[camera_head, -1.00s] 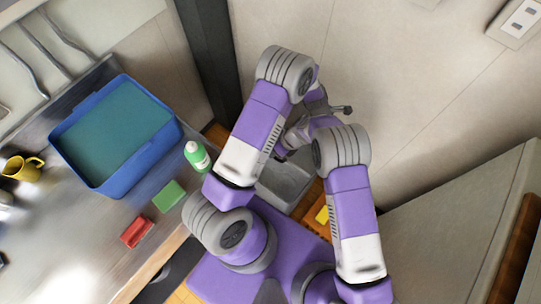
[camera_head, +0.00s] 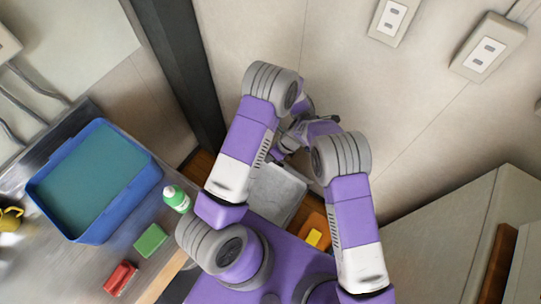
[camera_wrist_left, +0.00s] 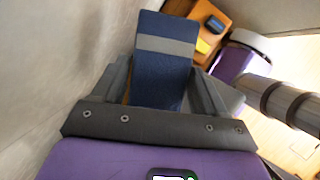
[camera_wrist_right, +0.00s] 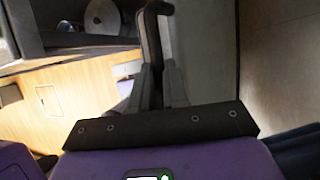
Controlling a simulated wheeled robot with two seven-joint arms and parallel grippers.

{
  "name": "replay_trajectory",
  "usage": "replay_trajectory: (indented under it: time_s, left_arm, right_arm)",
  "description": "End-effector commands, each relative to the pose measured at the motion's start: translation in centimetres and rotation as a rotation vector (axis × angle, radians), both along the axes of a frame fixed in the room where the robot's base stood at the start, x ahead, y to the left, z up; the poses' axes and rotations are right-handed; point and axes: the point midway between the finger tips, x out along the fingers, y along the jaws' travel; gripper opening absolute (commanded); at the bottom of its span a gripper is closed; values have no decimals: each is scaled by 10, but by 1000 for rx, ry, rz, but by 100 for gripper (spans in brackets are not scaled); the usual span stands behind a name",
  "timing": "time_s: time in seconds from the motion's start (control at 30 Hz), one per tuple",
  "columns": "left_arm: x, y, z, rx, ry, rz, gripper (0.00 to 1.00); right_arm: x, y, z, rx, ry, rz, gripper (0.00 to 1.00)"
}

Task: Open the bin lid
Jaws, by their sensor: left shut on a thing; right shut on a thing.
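A grey bin (camera_head: 275,195) stands on the floor between my two arms in the head view. Its pale top shows partly, and my arms hide its far edge; I cannot tell how its lid stands. In the left wrist view my left gripper (camera_wrist_left: 162,78) is shut on a dark blue object with a grey stripe (camera_wrist_left: 163,65). In the right wrist view my right gripper (camera_wrist_right: 157,75) is shut on a slim black object with a bent end (camera_wrist_right: 151,30). Both hands are near the wall beyond the bin, and the arms largely hide them from the head view.
The counter at left holds a blue tub (camera_head: 75,233), a green bottle (camera_head: 177,199), a green block (camera_head: 150,240), a red block (camera_head: 121,278) and a yellow mug (camera_head: 10,219). A yellow object (camera_head: 314,237) lies near the bin. The wall closes off the far side.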

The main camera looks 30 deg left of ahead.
Motion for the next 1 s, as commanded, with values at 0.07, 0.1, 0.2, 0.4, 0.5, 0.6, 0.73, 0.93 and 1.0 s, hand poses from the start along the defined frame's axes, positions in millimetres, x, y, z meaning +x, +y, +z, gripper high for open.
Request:
replay_trajectory:
  time_s: [0.07, 0.1, 0.2, 0.4, 0.5, 0.6, 0.73, 0.93, 1.0]
  left_arm:
    - [0, 0, -1, 0, 0, 0, 44]
    - [0, 0, -1, 0, 0, 0, 44]
    - [0, 0, -1, 0, 0, 0, 44]
    - [0, 0, -1, 0, 0, 0, 44]
    - [0, 0, 0, 0, 0, 0, 44]
    - [0, 0, 0, 0, 0, 0, 44]
    - [0, 0, 2, 0, 0, 0, 44]
    - [0, 0, 15, 0, 0, 0, 44]
    - [0, 0, 23, 0, 0, 0, 44]
  right_arm:
    - [3, -10, -10, -22, -7, -3, 0]
    - [3, -10, -10, -22, -7, -3, 0]
    - [3, -10, -10, -22, -7, -4, 27]
    - [3, -9, -9, -20, -8, -5, 40]
    - [3, -8, -8, -19, -8, -5, 40]
    - [3, -8, -8, -18, -7, -5, 40]
    - [3, -7, -5, -17, -7, -5, 40]
    - [2, -6, 13, -14, -7, -4, 40]
    - [2, -5, 23, -13, -8, -3, 40]
